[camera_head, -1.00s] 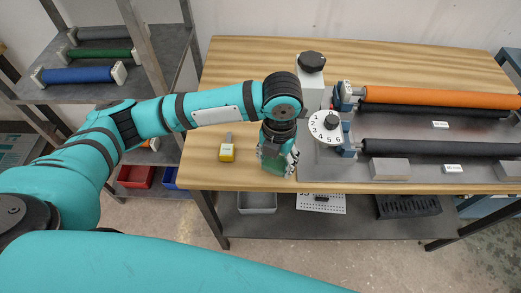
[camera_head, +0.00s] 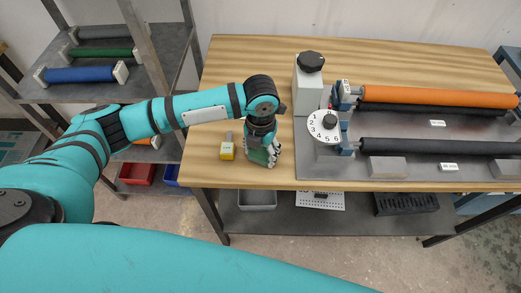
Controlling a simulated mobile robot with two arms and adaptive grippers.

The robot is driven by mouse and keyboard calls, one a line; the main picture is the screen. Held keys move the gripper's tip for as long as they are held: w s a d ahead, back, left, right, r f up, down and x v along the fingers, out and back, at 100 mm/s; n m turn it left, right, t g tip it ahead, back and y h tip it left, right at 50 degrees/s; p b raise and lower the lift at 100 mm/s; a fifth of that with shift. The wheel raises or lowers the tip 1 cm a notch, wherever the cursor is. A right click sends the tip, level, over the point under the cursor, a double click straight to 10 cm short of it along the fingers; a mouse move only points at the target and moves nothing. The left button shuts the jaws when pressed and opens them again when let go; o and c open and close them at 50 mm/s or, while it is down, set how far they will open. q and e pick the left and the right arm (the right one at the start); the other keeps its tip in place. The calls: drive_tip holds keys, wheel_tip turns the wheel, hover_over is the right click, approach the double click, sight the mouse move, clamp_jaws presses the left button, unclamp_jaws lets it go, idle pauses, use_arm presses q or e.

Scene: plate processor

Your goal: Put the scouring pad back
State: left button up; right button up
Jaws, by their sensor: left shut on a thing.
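My left gripper (camera_head: 264,158) points down over the wooden table top, left of the plate processor (camera_head: 440,146). It is shut on a small dark green thing that looks like the scouring pad (camera_head: 259,141); the fingers hide most of it. I cannot tell whether the pad touches the table. The processor has an orange roller, black rollers and a white numbered dial (camera_head: 323,126). My right gripper is not in view.
A yellow block with a grey handle (camera_head: 227,151) stands just left of my left gripper. A light grey box with a black knob (camera_head: 309,80) stands behind the dial. Bare wood lies behind the gripper. A shelf with coloured rollers (camera_head: 84,74) stands at the left.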

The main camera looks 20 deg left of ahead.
sight(261, 152)
use_arm(q)
drive_tip(key=o, duration=1)
drive_tip(key=shift+f, duration=0.1)
wheel_tip(261, 152, up, 12)
drive_tip(key=shift+r+b, duration=0.2)
drive_tip(key=shift+b, duration=0.4)
